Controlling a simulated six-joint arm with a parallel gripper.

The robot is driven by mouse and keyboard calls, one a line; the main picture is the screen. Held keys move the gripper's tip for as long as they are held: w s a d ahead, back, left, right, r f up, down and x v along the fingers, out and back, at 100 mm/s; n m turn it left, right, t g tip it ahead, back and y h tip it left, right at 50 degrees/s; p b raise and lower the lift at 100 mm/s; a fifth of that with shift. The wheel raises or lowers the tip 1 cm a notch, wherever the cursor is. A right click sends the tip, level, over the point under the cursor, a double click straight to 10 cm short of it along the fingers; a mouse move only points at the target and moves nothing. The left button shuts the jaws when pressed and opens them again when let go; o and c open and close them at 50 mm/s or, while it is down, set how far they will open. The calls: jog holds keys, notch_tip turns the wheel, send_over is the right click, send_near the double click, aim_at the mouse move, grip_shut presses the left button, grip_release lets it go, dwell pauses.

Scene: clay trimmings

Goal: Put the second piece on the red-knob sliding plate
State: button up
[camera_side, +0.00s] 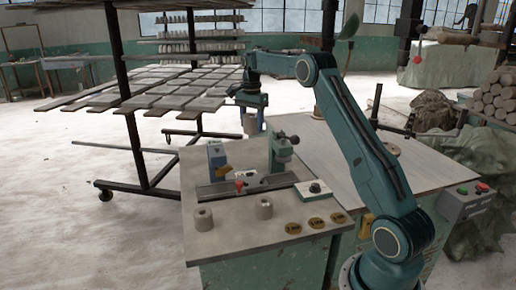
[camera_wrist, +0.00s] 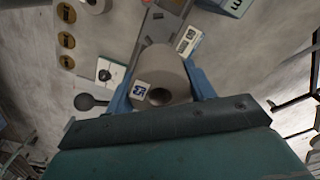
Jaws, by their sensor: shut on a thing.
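My gripper (camera_side: 251,108) is shut on a clay piece (camera_side: 250,124), a hollow grey-beige cylinder held above the back of the left table. In the wrist view the piece (camera_wrist: 163,72) sits between the blue fingers of my gripper (camera_wrist: 160,92), with a blue-marked white tag near its hole. The red knob (camera_side: 238,185) of the sliding plate is low on the rail by the green press (camera_side: 283,155); the plate itself is too small to make out clearly. Two more clay cylinders stand on the table front, one at left (camera_side: 204,218) and one at right (camera_side: 264,208).
A blue box (camera_side: 217,156) stands behind the rail. A white plate with a dark knob (camera_side: 314,189) and several yellow discs (camera_side: 316,222) lie at the right and front. A rack of boards (camera_side: 165,88) stands at left.

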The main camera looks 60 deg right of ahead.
notch_tip(320, 180, down, 16)
jog(key=shift+r, duration=0.15)
dwell(0.4)
jog(key=shift+f, duration=2.1)
jog(key=shift+f, duration=0.1)
jog(key=o, duration=1.2)
jog(key=shift+f, duration=0.1)
jog(key=shift+c, duration=0.2)
notch_tip(320, 180, up, 12)
jog(key=shift+r, duration=0.2)
